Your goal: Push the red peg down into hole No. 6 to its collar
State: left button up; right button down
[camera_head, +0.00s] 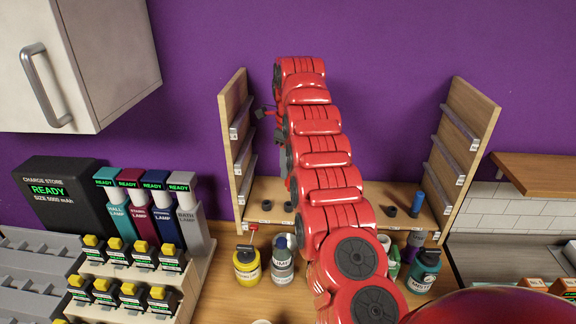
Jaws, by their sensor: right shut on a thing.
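My right gripper (262,112) is small and dark in the head view, beside the left side wall of the wooden rack and above its board. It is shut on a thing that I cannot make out. I cannot clearly identify the red peg; a small red piece (253,227) shows at the board's front left edge, but I cannot tell what it is. Dark round fittings (288,206) stand on the rack's board (352,187), and a blue peg (416,200) stands upright at its right. My right arm hides the middle of the board, and I cannot make out hole No. 6. My left gripper is out of view.
A yellow jar (247,265), a grey bottle (283,260) and a teal bottle (423,270) stand before the rack. Lamps and a charge store (62,190) stand at left. A wall cabinet (95,60) hangs upper left. Open space lies above the board.

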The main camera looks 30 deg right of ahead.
aim_at(288, 186)
jog(key=shift+w+f+b, duration=0.2)
jog(key=shift+f+b, duration=1.15)
jog(key=shift+f, duration=0.6)
jog(key=shift+s+r, duration=0.1)
jog(key=shift+s, duration=0.05)
jog(key=shift+p, duration=0.4)
jog(key=shift+f+b, duration=1.2)
jog(key=shift+f, duration=0.45)
jog(key=c, duration=0.6)
grip_release()
jog(key=shift+r, duration=0.1)
